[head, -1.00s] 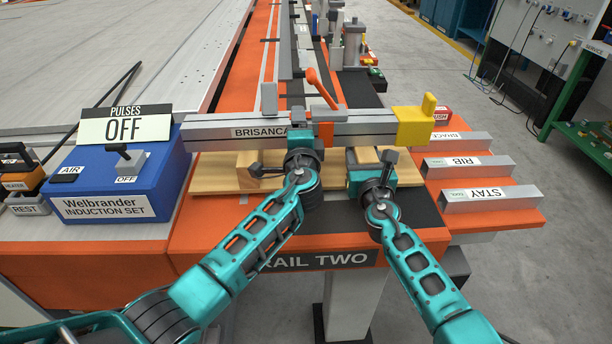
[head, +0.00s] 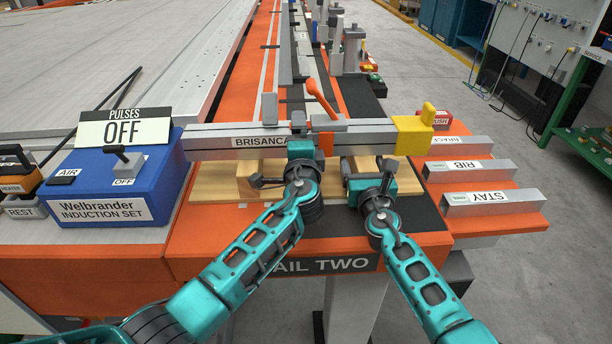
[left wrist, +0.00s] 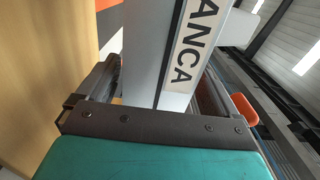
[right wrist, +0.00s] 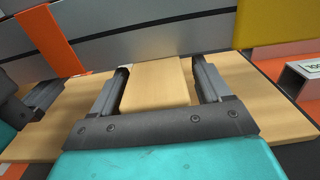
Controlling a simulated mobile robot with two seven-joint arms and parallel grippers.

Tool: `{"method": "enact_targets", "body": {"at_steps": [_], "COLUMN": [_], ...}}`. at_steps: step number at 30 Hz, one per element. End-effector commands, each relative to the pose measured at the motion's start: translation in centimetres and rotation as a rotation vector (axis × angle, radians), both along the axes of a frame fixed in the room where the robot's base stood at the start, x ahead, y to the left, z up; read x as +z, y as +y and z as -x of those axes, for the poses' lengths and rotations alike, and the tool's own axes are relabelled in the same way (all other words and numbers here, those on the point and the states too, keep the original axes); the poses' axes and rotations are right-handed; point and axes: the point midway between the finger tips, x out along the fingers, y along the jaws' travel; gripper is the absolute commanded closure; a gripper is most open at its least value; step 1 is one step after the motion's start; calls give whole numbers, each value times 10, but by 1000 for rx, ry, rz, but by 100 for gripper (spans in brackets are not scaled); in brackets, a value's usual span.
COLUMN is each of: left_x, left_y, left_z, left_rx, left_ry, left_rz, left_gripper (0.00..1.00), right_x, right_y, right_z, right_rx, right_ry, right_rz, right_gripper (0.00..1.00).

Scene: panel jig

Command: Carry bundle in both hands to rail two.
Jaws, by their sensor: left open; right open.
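The bundle (head: 362,134) is a long grey bar labelled BRISANCA with an orange band and a yellow end piece. It lies across rail two (head: 435,247), above a wooden board with blocks. My left gripper (head: 297,145) is at the bar's front, left of the band. In the left wrist view its open fingers (left wrist: 155,90) stand on either side of the labelled bar (left wrist: 180,50). My right gripper (head: 369,172) is open below the bar. In the right wrist view its fingers (right wrist: 160,88) stand either side of a wooden block (right wrist: 158,82), with small gaps.
A blue induction set (head: 110,185) stands close left of the bundle, its sign reading PULSES OFF. Labelled grey bars, including STAY (head: 490,203) and RIB (head: 470,169), lie on the right. An orange lever (head: 320,97) rises behind the bundle. Open floor lies farther right.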

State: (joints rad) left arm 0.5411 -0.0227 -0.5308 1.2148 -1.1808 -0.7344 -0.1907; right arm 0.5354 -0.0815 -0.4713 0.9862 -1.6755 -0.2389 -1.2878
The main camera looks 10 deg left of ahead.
Motion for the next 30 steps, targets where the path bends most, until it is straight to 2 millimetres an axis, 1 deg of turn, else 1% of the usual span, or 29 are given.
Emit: {"method": "enact_targets", "body": {"at_steps": [5, 12, 18, 21, 24, 30], "left_x": [-1, -1, -1, 0, 0, 0], "left_y": [-5, -15, -22, -24, -25, -25], "left_z": [23, 68, 98, 107, 111, 112], "left_rx": [-1, -2, -1, -1, 0, 0], "left_ry": [1, 2, 1, 1, -1, -1], "left_rz": [3, 2, 1, 0, 0, 0], "left_gripper": [6, 6, 6, 6, 6, 6], "right_x": [0, 0, 0, 0, 0, -2], "right_y": [0, 0, 0, 0, 0, -1], "right_z": [0, 0, 0, 0, 1, 12], "right_rx": [0, 0, 0, 0, 0, 1], "right_ry": [-1, -1, 0, 0, 0, 5], "right_rz": [0, 0, 0, 0, 0, -5], "right_gripper": [23, 23, 23, 23, 23, 23]}}
